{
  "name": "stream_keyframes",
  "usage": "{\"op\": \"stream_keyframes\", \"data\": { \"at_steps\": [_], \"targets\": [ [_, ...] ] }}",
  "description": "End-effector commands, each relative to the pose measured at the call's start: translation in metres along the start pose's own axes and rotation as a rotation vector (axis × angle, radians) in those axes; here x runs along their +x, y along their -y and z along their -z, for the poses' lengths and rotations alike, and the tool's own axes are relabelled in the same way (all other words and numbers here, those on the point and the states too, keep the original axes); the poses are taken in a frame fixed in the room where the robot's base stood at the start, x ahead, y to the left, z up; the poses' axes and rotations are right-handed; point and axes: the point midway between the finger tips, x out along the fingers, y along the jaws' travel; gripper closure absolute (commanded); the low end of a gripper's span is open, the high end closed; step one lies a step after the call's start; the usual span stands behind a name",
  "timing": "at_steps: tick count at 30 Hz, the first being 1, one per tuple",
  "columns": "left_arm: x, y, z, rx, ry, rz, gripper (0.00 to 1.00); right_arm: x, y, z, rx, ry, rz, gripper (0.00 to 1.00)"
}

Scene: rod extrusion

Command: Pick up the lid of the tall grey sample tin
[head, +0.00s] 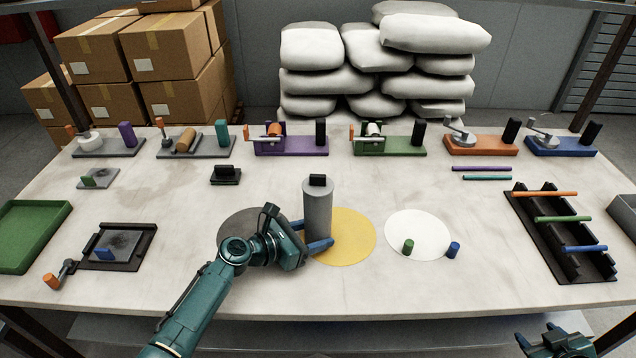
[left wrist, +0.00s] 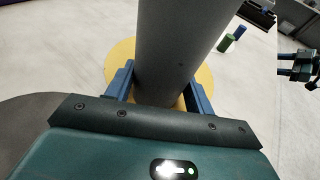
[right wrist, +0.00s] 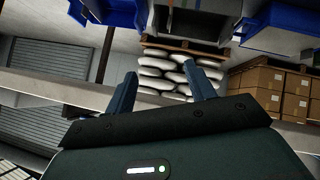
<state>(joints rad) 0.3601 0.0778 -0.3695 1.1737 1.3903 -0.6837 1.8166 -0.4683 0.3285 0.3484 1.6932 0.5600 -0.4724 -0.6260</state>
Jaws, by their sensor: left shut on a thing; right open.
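The tall grey sample tin (head: 317,212) stands upright in the middle of the table, at the left part of the yellow disc. Its lid (head: 318,187) is on top, with a black block handle (head: 318,180). My left gripper (head: 322,246) is shut on the tin's lower body. In the left wrist view the grey tin (left wrist: 178,45) rises between the two blue fingers (left wrist: 158,95). The lid is out of that view. My right gripper (head: 540,345) is open and empty, low at the right, off the table's front edge. In the right wrist view its fingers (right wrist: 165,95) stand apart with nothing between.
A dark grey disc (head: 235,228) lies left of the yellow disc (head: 355,240); a white disc (head: 425,240) with green (head: 408,247) and blue (head: 453,249) pegs lies right. A black rack (head: 560,255) with rods stands farther right. Several devices line the back. The table's front right is clear.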

Motion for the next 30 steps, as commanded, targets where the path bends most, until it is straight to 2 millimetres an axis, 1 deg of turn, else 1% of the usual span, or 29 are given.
{"op": "stream_keyframes", "data": {
  "at_steps": [1, 2, 3, 5, 6, 7, 8, 9, 11, 12, 15, 17, 18, 20, 21, 24, 26, 29, 30],
  "targets": [
    [0.0, 0.0, 0.0, 0.0, -0.001, 0.001, 0.6, -0.001, -0.048, -0.006, 0.01, -0.001, -0.068, 0.45],
    [0.0, 0.001, 0.0, 0.0, -0.001, 0.001, 0.6, -0.004, -0.075, -0.01, 0.02, -0.004, -0.106, 0.45],
    [0.0, 0.001, 0.0, 0.0, -0.001, 0.001, 0.6, -0.009, -0.11, -0.013, 0.033, -0.011, -0.158, 0.45],
    [0.0, 0.001, 0.0, 0.0, -0.001, 0.001, 0.6, -0.02, -0.158, -0.017, 0.054, -0.026, -0.233, 0.45],
    [0.0, 0.001, 0.0, 0.0, -0.001, 0.001, 0.6, -0.025, -0.186, -0.01, 0.066, -0.045, -0.281, 0.45],
    [0.0, 0.001, 0.0, 0.0, -0.001, 0.001, 0.6, -0.027, -0.206, 0.002, 0.073, -0.066, -0.318, 0.45],
    [0.0, 0.001, 0.0, 0.0, -0.001, 0.001, 0.6, -0.03, -0.223, 0.009, 0.084, -0.08, -0.349, 0.45],
    [0.0, 0.001, 0.0, 0.0, 0.0, 0.001, 0.6, -0.035, -0.245, 0.018, 0.096, -0.098, -0.39, 0.45],
    [0.0, 0.0, 0.0, 0.0, 0.0, 0.001, 0.6, -0.044, -0.275, 0.029, 0.115, -0.123, -0.446, 0.45],
    [0.0, 0.0, 0.0, 0.0, 0.0, 0.001, 0.6, -0.051, -0.293, 0.036, 0.13, -0.14, -0.48, 0.45],
    [0.0, 0.0, 0.0, 0.0, -0.001, 0.001, 0.6, -0.068, -0.333, 0.051, 0.163, -0.18, -0.558, 0.45],
    [0.0, 0.0, 0.0, 0.0, -0.001, 0.001, 0.6, -0.08, -0.356, 0.059, 0.185, -0.204, -0.603, 0.45],
    [0.0, 0.0, 0.0, 0.0, -0.001, 0.001, 0.6, -0.088, -0.371, 0.065, 0.2, -0.221, -0.633, 0.45],
    [0.0, 0.0, 0.0, 0.0, -0.001, 0.001, 0.6, -0.101, -0.392, 0.072, 0.223, -0.246, -0.676, 0.45],
    [0.0, 0.0, 0.001, 0.0, -0.001, 0.001, 0.6, -0.082, -0.373, 0.076, 0.257, -0.247, -0.619, 0.45],
    [0.0, 0.0, 0.0, 0.0, 0.0, 0.001, 0.6, -0.052, -0.341, 0.095, 0.332, -0.258, -0.512, 0.45],
    [0.0, 0.0, 0.0, 0.0, 0.0, 0.001, 0.6, -0.035, -0.322, 0.108, 0.375, -0.263, -0.448, 0.45],
    [0.0, 0.0, 0.0, 0.0, 0.0, 0.001, 0.6, -0.007, -0.285, 0.134, 0.451, -0.267, -0.33, 0.45],
    [0.0, 0.0, 0.0, 0.0, 0.0, 0.001, 0.6, 0.004, -0.268, 0.146, 0.481, -0.267, -0.277, 0.45]
  ]
}}
